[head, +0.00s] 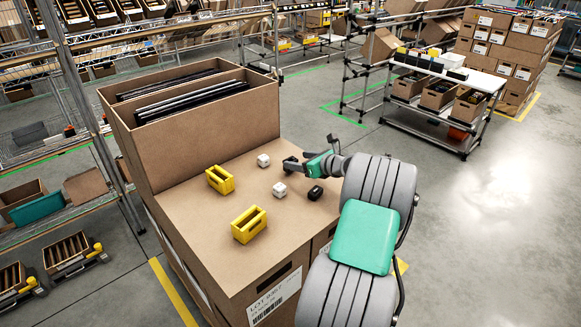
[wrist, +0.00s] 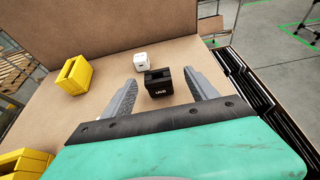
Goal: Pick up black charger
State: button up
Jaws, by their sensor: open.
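The black charger (wrist: 158,82) is a small dark block with pale lettering on its near face, standing on the brown carton top (wrist: 100,105). In the wrist view it sits between the two grey fingers of my gripper (wrist: 160,77), with a visible gap on each side. The fingers are open and hold nothing. In the head view my gripper (head: 293,164) is low over the carton top, and a dark shape at its tips cannot be clearly told apart from the fingers. A second small black block (head: 315,192) lies nearer the head camera.
A white cube (wrist: 141,62) stands just behind the charger; another white cube (head: 280,189) lies beside the second black block. Two yellow crates (head: 220,180) (head: 248,225) stand to the left. A tall carton (head: 205,133) with dark panels walls off the back.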

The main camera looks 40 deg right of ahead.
jog(key=x, duration=0.5)
jog(key=p+x, duration=0.1)
jog(key=x, duration=0.2)
jog(key=shift+s+a+f, duration=0.2)
jog(key=shift+a+f, duration=0.1)
jog(key=shift+f, duration=0.05)
jog(key=c, duration=1.4)
grip_shut()
jog(key=shift+r, duration=0.15)
